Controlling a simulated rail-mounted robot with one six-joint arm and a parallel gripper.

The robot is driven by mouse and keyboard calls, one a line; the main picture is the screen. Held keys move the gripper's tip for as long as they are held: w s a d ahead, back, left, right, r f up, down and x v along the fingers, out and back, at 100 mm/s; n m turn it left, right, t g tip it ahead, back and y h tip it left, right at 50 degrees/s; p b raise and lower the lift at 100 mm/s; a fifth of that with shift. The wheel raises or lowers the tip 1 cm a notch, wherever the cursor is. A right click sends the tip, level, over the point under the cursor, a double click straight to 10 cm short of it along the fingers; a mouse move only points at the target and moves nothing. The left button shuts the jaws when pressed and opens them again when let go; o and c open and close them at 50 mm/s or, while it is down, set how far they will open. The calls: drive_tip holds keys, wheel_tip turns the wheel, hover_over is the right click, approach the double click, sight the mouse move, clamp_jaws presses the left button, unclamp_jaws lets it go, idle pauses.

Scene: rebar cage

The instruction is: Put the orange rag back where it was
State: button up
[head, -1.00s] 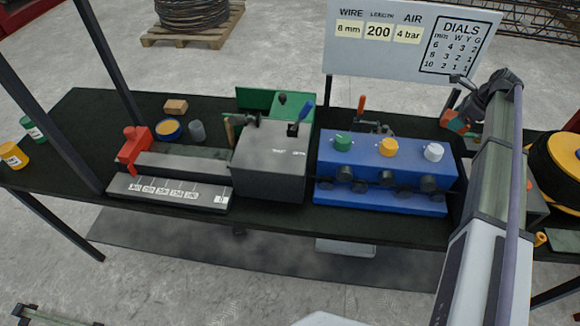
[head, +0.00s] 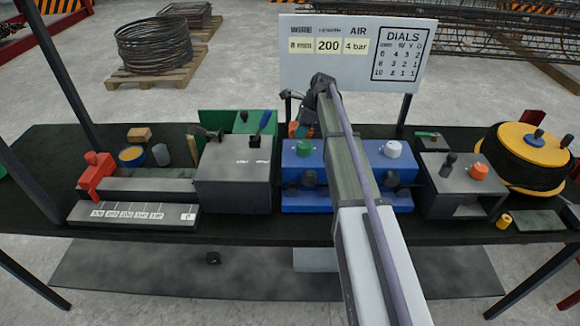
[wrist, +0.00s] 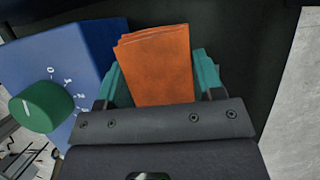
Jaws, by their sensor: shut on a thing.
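The orange rag (wrist: 157,65) is a folded stack of cloth, seen large in the wrist view. My gripper (wrist: 158,80) is shut on it, with one teal finger on each side. In the head view only a small orange patch of the rag (head: 293,129) shows behind the blue dial box (head: 302,201), below my wrist. The blue box and its green knob (wrist: 40,100) are to the left of the rag in the wrist view. Whether the rag touches the dark bench (wrist: 245,75) I cannot tell.
A grey machine box (head: 235,180) with levers stands left of the blue box. A grey box (head: 460,190) with an orange knob and a yellow wire spool (head: 525,150) stand to the right. The sign board (head: 350,55) rises behind. My arm hides the blue box's middle.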

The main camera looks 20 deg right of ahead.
wheel_tip(320, 180, down, 12)
drive_tip(key=b, duration=0.9)
drive_tip(key=shift+r, duration=0.25)
drive_tip(key=shift+f, duration=0.15)
drive_tip(key=o, duration=0.9)
drive_tip(key=shift+c, duration=0.2)
drive_tip(key=shift+r+p, duration=0.4)
drive_tip(key=shift+p, duration=0.05)
drive_tip(key=p+v, duration=1)
drive_tip(key=v, duration=0.1)
drive_tip(key=shift+r+p, duration=0.4)
drive_tip(key=shift+o, duration=0.4)
drive_tip(key=shift+d+f, duration=0.1)
drive_tip(key=shift+f, duration=0.1)
